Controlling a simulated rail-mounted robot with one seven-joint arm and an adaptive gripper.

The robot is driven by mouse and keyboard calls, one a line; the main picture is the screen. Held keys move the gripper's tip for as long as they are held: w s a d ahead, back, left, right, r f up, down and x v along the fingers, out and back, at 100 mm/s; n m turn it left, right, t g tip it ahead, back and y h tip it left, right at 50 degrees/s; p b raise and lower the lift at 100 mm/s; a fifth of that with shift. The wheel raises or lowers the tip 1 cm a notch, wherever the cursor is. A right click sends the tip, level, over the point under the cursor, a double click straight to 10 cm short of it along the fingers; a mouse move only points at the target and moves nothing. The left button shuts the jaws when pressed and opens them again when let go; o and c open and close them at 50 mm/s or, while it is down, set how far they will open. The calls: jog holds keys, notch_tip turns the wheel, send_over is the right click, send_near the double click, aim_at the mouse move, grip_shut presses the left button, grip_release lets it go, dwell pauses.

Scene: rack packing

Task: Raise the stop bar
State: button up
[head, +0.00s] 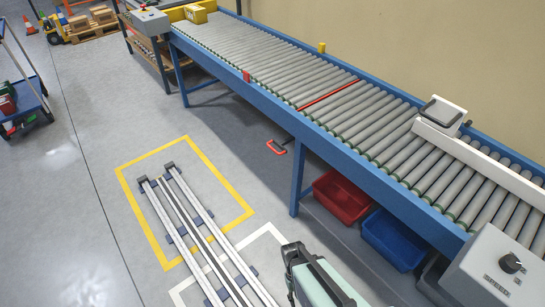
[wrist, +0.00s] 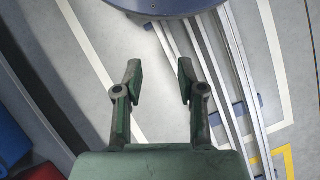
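A thin red bar (head: 327,95), which looks like the stop bar, lies across the conveyor's rollers. It appears about level with them and does not visibly stand up. A red-framed handle (head: 278,147) on a dark rod sticks out below the conveyor's near side rail. My gripper (wrist: 160,75) shows in the wrist view with its two fingers apart and nothing between them. It is over the floor, with the stop bar and the handle out of the wrist view. In the head view, part of my green arm is at the bottom, well short of the handle.
The blue-framed roller conveyor (head: 225,75) carries a yellow box (head: 196,15) at its far end. A white beam (head: 480,162) crosses its near end. Red (head: 342,197) and blue (head: 393,240) bins sit underneath. A grey control box (head: 497,270) stands lower right. Floor before the handle is clear.

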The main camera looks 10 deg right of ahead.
jog(key=w+a+f+n+t+h+b, duration=0.1)
jog(key=w+a+n+t+h+b, duration=0.3)
jog(key=w, duration=0.7)
jog(key=w+a+f+m+y+b, duration=0.15)
jog(key=w+b, duration=0.35)
jog(key=w, duration=0.5)
jog(key=w+a+n+t+h+b, duration=0.25)
jog(key=w+b, duration=0.25)
jog(key=w, duration=0.6)
jog(key=w+a+r+t+h+b, duration=0.25)
jog(key=w+a+r+b, duration=0.2)
jog(key=w+r, duration=0.45)
jog(key=w+a+r+t+h+b, duration=0.25)
jog(key=w+a+r, duration=0.25)
jog(key=w+r, duration=0.4)
jog(key=t+h, duration=0.2)
jog(key=h, duration=0.1)
send_near(271, 148)
jog(key=b+x, duration=0.4)
jog(key=x, duration=0.6)
jog(key=shift+w+d+f, duration=0.2)
jog(key=shift+w+d, duration=0.05)
jog(key=shift+c, duration=0.2)
grip_shut()
